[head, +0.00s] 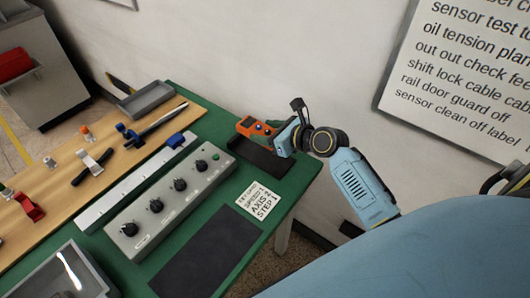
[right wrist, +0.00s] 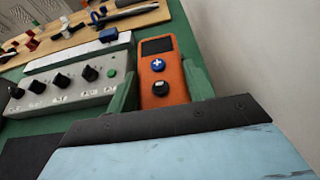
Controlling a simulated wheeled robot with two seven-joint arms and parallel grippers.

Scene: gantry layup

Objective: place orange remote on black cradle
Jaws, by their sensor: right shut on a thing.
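The orange remote (head: 250,125) is at the far right corner of the green table, with a dark screen, a blue button and a black knob in the right wrist view (right wrist: 172,72). My right gripper (head: 272,134) is shut on it, with one finger on each side of the remote in the wrist view. The black cradle (head: 258,158) lies on the table just in front of the remote and gripper. I cannot tell whether the remote touches it. My left gripper is out of view.
A grey control box (head: 170,200) with several black knobs stands left of the cradle. A white card (head: 258,201) and a dark mat (head: 200,258) lie nearer. A wooden board (head: 60,190) with tools and a grey tray (head: 146,99) are further left. The wall is close behind.

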